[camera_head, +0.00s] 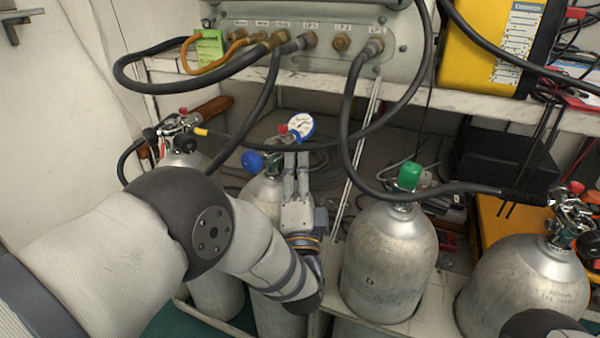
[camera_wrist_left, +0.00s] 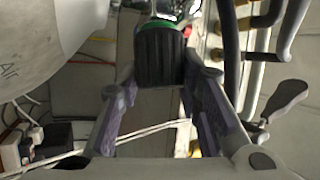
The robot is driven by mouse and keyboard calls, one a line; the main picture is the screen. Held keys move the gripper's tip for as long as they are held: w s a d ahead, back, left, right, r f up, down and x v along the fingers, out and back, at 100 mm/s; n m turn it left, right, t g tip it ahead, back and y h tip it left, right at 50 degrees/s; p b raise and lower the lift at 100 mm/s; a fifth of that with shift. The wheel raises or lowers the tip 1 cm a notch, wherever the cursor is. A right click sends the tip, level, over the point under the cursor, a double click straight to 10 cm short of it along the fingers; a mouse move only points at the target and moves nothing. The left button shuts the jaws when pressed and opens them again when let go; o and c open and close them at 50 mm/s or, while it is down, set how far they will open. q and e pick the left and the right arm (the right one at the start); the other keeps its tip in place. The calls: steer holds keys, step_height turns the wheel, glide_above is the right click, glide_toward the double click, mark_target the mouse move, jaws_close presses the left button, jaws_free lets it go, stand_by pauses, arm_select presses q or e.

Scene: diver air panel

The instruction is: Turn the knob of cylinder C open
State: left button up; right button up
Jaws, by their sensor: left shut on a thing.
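My left gripper (camera_head: 296,155) reaches up at the valve of the second cylinder from the left (camera_head: 262,195). In the left wrist view the left gripper (camera_wrist_left: 161,82) is shut on a black ribbed knob (camera_wrist_left: 160,55), a finger on each side. A green ring and bright metal show beyond the knob. In the head view the fingers and gauge hide this knob. That valve also carries a blue knob (camera_head: 252,161) and a blue-rimmed gauge (camera_head: 301,127). I cannot read a letter C on any cylinder. My right gripper does not show.
A cylinder with a green cap (camera_head: 408,176) stands right of the gripper; another cylinder (camera_head: 525,285) stands at the far right. A grey panel (camera_head: 330,62) with black hoses is above. A black hose (camera_head: 345,140) hangs close to the gripper. A yellow case (camera_head: 485,50) sits on the shelf.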

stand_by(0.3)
arm_select(q)
steer(key=o, duration=1.2)
steer(key=v, duration=0.7)
steer(key=shift+s, duration=0.3)
steer(key=shift+f, duration=0.1)
